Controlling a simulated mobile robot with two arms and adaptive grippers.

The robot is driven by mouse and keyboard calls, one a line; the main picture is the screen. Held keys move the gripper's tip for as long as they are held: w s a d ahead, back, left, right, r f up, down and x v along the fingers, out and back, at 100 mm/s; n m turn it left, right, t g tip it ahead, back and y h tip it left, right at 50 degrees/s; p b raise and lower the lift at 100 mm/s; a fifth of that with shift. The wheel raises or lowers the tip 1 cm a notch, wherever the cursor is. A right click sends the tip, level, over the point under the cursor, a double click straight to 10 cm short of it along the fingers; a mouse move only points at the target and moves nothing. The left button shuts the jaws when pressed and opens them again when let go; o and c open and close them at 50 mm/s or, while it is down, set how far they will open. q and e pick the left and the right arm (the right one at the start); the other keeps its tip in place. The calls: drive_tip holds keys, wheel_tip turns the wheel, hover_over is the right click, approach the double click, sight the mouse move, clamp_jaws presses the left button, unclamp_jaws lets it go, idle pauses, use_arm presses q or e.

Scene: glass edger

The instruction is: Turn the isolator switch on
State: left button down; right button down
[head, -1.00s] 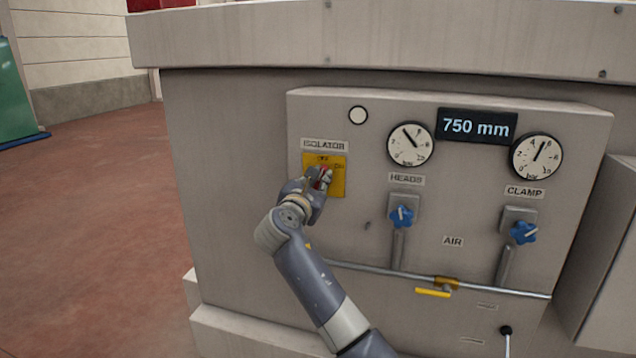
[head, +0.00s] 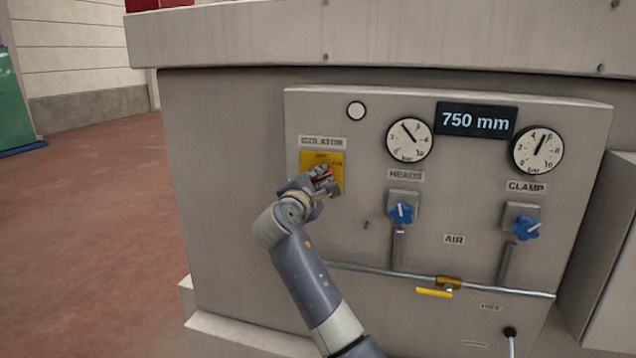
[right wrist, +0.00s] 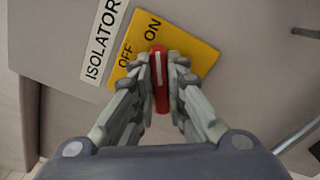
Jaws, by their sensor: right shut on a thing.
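The isolator switch is a red handle with a white line, on a yellow plate (head: 338,187) under the ISOLATOR label. In the right wrist view the red handle (right wrist: 158,80) stands between my fingers, its white line pointing up toward the ON lettering and away from OFF on the yellow plate (right wrist: 200,57). My right gripper (head: 322,181) is shut on the handle, with a finger on each side, also seen in the right wrist view (right wrist: 160,88). In the head view the fingers hide part of the handle. My left gripper is not in view.
Right of the switch are two gauges (head: 409,139), a 750 mm display (head: 476,120) and two blue knobs (head: 401,213). A pipe with a yellow lever (head: 434,293) runs below. Red floor lies open at the left.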

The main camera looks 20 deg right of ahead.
idle(0.5)
drive_tip(key=c, duration=1.6)
unclamp_jaws()
drive_tip(key=v, duration=1.2)
drive_tip(key=shift+w+f, duration=0.1)
drive_tip(key=shift+f, duration=0.05)
